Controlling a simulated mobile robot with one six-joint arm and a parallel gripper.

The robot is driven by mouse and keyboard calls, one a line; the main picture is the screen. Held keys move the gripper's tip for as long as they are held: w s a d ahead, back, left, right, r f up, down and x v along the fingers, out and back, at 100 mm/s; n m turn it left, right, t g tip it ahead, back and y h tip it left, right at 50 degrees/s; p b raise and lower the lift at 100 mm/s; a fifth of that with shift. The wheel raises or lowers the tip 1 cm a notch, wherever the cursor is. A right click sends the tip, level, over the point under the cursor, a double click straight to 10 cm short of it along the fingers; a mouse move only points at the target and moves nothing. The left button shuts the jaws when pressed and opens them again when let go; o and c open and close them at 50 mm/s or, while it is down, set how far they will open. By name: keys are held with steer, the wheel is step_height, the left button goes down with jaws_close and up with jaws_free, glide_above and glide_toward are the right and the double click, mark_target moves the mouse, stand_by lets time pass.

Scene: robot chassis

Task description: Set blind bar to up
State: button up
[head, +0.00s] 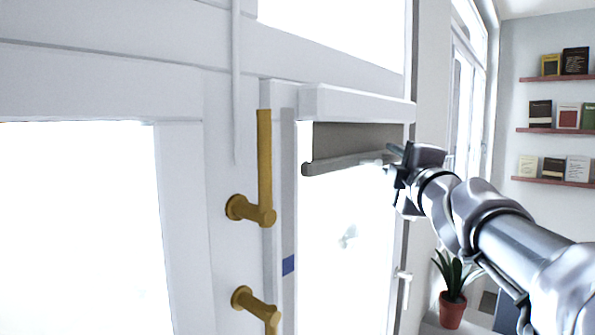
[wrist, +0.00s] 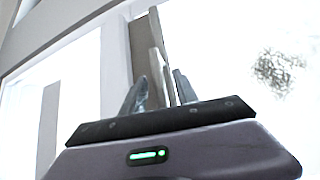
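The blind bar (head: 345,163) is a grey rod along the lower edge of a short grey blind (head: 350,138). It sits high in the right window, a little below the white blind housing (head: 355,103). My gripper (head: 391,161) is at the right end of the bar, reaching in from the right. In the wrist view the bar (wrist: 158,72) runs between the two fingers of my gripper (wrist: 161,92), which look closed around it. The exact contact is partly hidden by the fingers.
Brass handles (head: 262,170) stick out from the white frame left of the blind, one above another. A white cord (head: 236,90) hangs farther left. A potted plant (head: 452,295) stands at lower right. Shelves with books (head: 560,130) are on the far wall. Below the bar the window is clear.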

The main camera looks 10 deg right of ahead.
steer(key=s+a+f, duration=0.2)
steer(key=s, duration=1.4)
steer(key=shift+f, duration=0.1)
